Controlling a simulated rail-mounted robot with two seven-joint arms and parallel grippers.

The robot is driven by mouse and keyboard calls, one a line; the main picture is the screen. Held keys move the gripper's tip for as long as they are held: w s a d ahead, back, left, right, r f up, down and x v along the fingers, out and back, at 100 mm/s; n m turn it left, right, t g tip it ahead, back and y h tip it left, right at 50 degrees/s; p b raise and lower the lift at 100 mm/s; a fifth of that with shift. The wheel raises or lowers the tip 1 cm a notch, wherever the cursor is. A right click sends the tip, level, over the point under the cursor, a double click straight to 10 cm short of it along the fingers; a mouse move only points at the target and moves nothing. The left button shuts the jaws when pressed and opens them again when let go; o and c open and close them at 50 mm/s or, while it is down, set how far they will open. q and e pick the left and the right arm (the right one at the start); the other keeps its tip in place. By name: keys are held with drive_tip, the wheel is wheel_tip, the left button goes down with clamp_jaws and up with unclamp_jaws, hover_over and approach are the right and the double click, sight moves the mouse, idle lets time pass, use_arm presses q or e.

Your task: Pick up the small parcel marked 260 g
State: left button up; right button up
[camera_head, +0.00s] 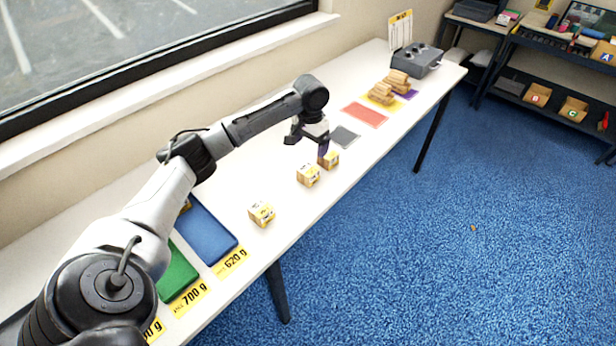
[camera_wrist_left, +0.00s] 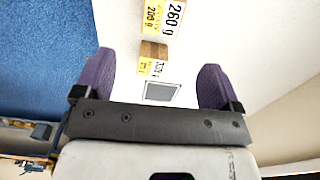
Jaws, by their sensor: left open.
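Three small yellow-and-white labelled parcels stand on the white table: a near one (camera_head: 261,213), a middle one (camera_head: 308,175) and a far one (camera_head: 331,160). In the left wrist view, the parcel marked 260 g (camera_wrist_left: 166,18) is at the top edge, partly cut off; by the layout it appears to be the middle one. Another parcel (camera_wrist_left: 153,52), its number not clearly legible, lies between it and the grey mat (camera_wrist_left: 162,91). My left gripper (camera_head: 322,149) is open and empty, its purple fingers over or beside the far parcel. My right gripper is out of view.
A blue board (camera_head: 208,232) marked 620 g and a green board (camera_head: 176,272) marked 700 g lie on the near table (camera_head: 290,228). A red mat (camera_head: 365,115), brown stacked pieces (camera_head: 381,94) and a grey box (camera_head: 416,62) are farther along. A window wall borders the left.

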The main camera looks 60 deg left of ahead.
sight(308, 169)
use_arm(q)
wheel_tip(308, 169, down, 8)
drive_tip(key=shift+a+r, duration=0.1)
drive_tip(key=shift+s+f, duration=0.15)
drive_tip(key=shift+f, duration=1.2)
drive_tip(key=shift+s+f, duration=0.15)
drive_tip(key=shift+f, duration=1.15)
drive_tip(key=shift+c, duration=0.4)
drive_tip(key=c, duration=1.1)
